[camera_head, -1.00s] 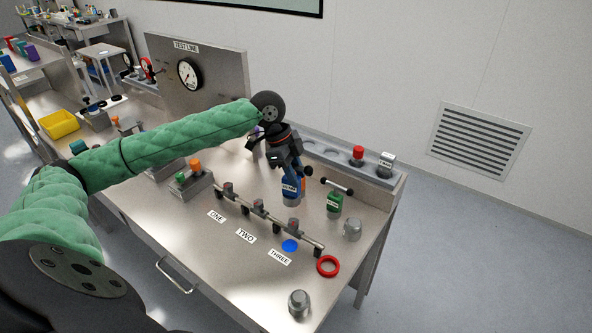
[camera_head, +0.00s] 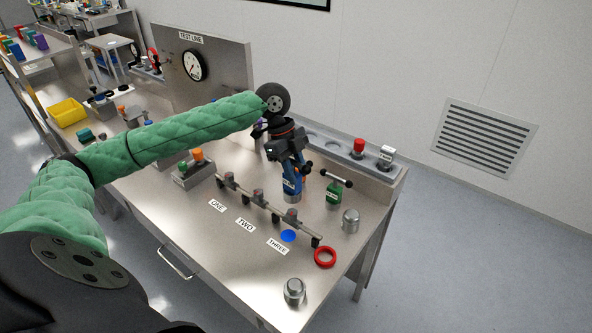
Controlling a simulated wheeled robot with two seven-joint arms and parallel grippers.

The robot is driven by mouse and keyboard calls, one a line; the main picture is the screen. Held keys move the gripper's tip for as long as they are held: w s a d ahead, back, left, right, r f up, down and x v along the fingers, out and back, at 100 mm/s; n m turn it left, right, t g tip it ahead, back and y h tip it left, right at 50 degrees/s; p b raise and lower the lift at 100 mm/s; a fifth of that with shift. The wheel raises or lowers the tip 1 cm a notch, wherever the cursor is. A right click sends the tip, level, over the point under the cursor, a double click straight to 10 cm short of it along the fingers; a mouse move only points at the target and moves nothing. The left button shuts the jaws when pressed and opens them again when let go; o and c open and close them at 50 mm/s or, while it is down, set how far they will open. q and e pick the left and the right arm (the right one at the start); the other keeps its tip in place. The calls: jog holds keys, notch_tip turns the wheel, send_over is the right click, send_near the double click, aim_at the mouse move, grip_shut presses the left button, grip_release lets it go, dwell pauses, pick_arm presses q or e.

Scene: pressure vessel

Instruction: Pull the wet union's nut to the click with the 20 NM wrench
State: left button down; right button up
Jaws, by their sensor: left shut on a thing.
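My left gripper (camera_head: 296,174) points down at the back right of the steel bench. It is shut on a blue wrench (camera_head: 290,187), whose lower end stands in a metal holder. Its label is too small to read. A green wrench (camera_head: 334,193) with a dark T-bar stands to its right. The pipe with unions runs in front: union one (camera_head: 228,181), union two (camera_head: 258,195) and union three (camera_head: 291,215), above the plates ONE, TWO and THREE. A blue round patch (camera_head: 288,236) lies beside union three. My right gripper is not in view.
A red ring (camera_head: 325,257) and metal caps (camera_head: 294,291) (camera_head: 350,221) sit at the bench's right. A grey rack (camera_head: 337,146) with a red-topped item lines the back edge. The gauge panel (camera_head: 203,67) stands behind my left arm.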

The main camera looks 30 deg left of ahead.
pick_arm(q)
jog(key=shift+a, duration=0.25)
jog(key=shift+d, duration=0.1)
